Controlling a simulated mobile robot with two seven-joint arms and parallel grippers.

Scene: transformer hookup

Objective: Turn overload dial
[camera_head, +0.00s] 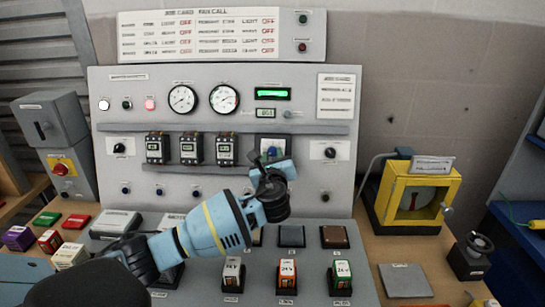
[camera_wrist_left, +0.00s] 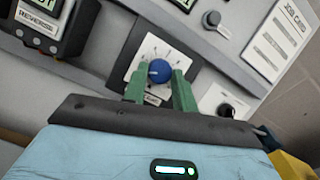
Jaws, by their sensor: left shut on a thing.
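The overload dial (camera_wrist_left: 159,70) is a round blue knob on a white scale plate in the left wrist view. In the head view a bit of its blue knob (camera_head: 271,152) shows on the panel, mostly hidden behind my gripper. My left gripper (camera_wrist_left: 158,82) has its two green fingers on either side of the knob, shut on it. In the head view the left gripper (camera_head: 268,162) reaches up to the panel from the lower left. My right gripper is in neither view.
Several breakers (camera_head: 190,149) sit on the panel left of the dial. A black knob on a white plate (camera_head: 330,151) is to its right. The grey panel (camera_head: 110,84) has a lit green display (camera_head: 272,93). A yellow meter box (camera_head: 451,205) stands at the right.

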